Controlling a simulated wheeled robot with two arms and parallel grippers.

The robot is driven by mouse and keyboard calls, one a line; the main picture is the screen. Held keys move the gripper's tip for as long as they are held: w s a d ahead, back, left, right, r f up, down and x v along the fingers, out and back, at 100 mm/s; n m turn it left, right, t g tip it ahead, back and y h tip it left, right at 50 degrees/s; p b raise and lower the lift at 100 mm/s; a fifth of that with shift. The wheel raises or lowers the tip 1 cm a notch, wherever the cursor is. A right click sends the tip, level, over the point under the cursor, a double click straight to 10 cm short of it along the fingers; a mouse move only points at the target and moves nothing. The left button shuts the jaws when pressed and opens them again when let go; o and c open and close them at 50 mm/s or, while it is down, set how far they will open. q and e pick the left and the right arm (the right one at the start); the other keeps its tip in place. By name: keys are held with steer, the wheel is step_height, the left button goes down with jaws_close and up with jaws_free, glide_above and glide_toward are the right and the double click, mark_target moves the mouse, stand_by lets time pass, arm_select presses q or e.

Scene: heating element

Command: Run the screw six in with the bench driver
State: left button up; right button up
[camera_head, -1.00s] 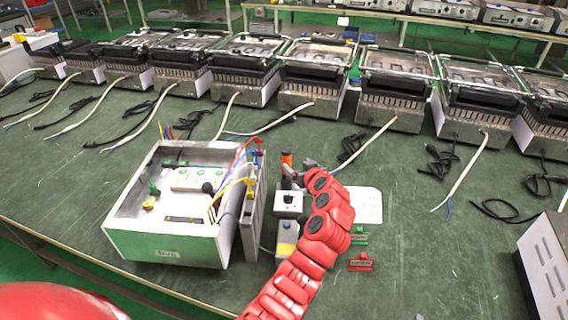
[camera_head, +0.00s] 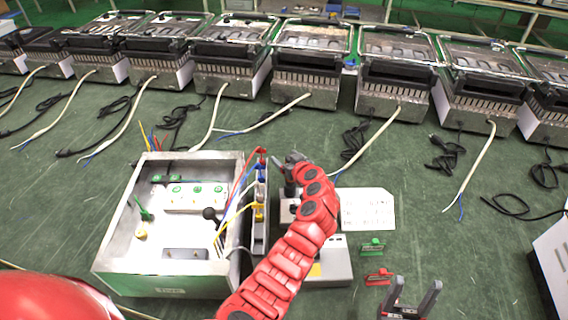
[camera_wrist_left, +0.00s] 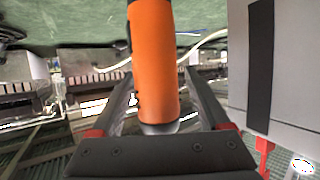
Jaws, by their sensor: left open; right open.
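The driver's orange handle (camera_wrist_left: 153,62) stands between the fingers of my left gripper (camera_wrist_left: 155,112) in the left wrist view, with gaps on both sides. In the head view my left gripper (camera_head: 291,160) is over a grey holder (camera_head: 288,212), and the driver is mostly hidden behind it. My right gripper (camera_head: 412,290) is open and empty at the bottom right. An open metal box (camera_head: 125,235) with a white terminal block (camera_head: 194,198) and coloured wires stands to the left. Screw six cannot be made out.
A grey unit with a yellow label (camera_head: 334,265) is partly behind my left arm. A white sheet (camera_head: 367,210), a green clip (camera_head: 372,247) and a red clip (camera_head: 379,277) lie to its right. Several heaters with loose cables line the back. The bench at right is mostly clear.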

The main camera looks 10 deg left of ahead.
arm_select(q)
steer(key=shift+s+d+r, duration=0.15)
steer(key=shift+d+r, duration=0.1)
steer(key=shift+s, duration=0.1)
steer(key=shift+c, duration=0.7)
steer(key=shift+f, duration=0.1)
steer(key=c, duration=0.5)
jaws_close()
